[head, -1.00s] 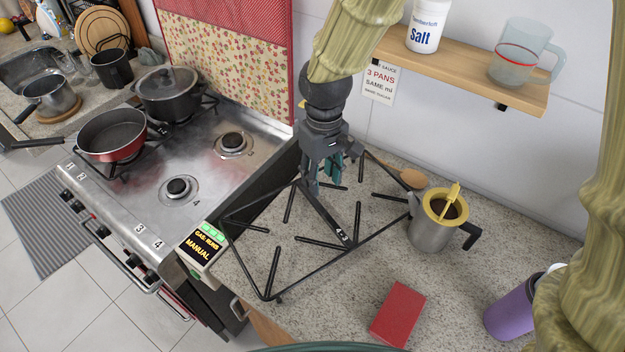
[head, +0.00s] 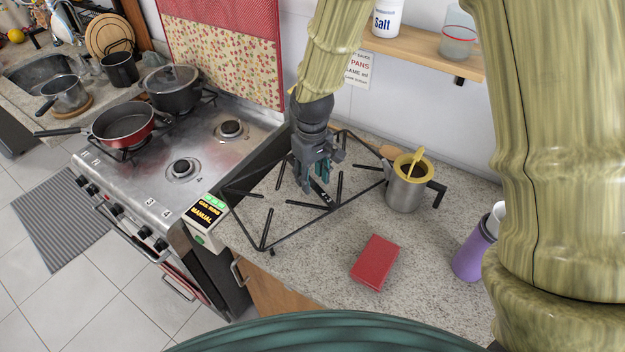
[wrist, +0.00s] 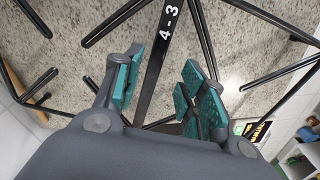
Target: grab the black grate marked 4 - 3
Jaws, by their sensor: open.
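The black grate marked 4 - 3 (head: 265,227) lies on the speckled counter right of the stove. In the wrist view its flat centre bar (wrist: 163,60), with the white "4 - 3" label, runs between the two teal-padded fingers. My gripper (head: 313,186) is open over the middle of the grate, pointing down. In the wrist view my gripper (wrist: 160,92) has one finger on each side of the bar, and nothing is clamped. I cannot tell how far down the fingertips reach beside the bar.
A metal mug with a yellow rim (head: 405,188) stands close to the grate's right side. A red box (head: 375,262) and a purple bottle (head: 473,250) are on the counter. The stove (head: 150,185) holds a pan and a pot. A shelf (head: 430,58) is on the wall.

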